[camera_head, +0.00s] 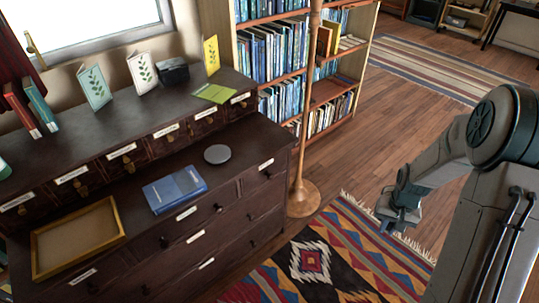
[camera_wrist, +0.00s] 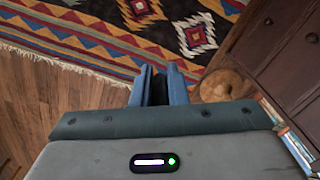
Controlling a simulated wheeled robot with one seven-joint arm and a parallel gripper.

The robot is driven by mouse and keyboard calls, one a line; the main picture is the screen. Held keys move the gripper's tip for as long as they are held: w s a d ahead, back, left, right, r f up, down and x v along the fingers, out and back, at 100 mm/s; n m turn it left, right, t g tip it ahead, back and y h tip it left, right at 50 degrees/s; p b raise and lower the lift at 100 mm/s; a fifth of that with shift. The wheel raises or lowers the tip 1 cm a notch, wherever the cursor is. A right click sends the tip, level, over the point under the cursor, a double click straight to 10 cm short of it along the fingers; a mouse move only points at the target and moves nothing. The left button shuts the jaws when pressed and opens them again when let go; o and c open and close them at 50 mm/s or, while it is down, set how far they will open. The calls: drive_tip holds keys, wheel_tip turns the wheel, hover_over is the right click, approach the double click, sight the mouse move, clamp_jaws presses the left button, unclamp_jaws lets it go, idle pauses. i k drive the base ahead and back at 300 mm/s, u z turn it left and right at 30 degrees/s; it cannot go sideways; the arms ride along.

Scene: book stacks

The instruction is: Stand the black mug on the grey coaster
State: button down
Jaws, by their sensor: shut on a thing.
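The grey coaster (camera_head: 217,154) is a flat round disc on the lower top of the dark wooden dresser, right of and behind a blue book, with nothing on it. I cannot make out the black mug with certainty in either view. My gripper (camera_head: 398,217) hangs low over the patterned rug, to the right of the dresser and well away from the coaster. In the wrist view its two blue-grey fingers (camera_wrist: 162,68) are close together, with a narrow dark strip between them. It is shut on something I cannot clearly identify.
On the dresser (camera_head: 165,228) lie a blue book (camera_head: 175,189) and a wood-framed tray (camera_head: 78,238). Cards, a black box-like thing (camera_head: 173,71) and red and teal books stand on its upper ledge. A floor lamp (camera_head: 302,195) stands between dresser and gripper. The dresser top around the coaster is clear.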

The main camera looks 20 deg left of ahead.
sight(218, 157)
drive_tip(key=u, duration=1.15)
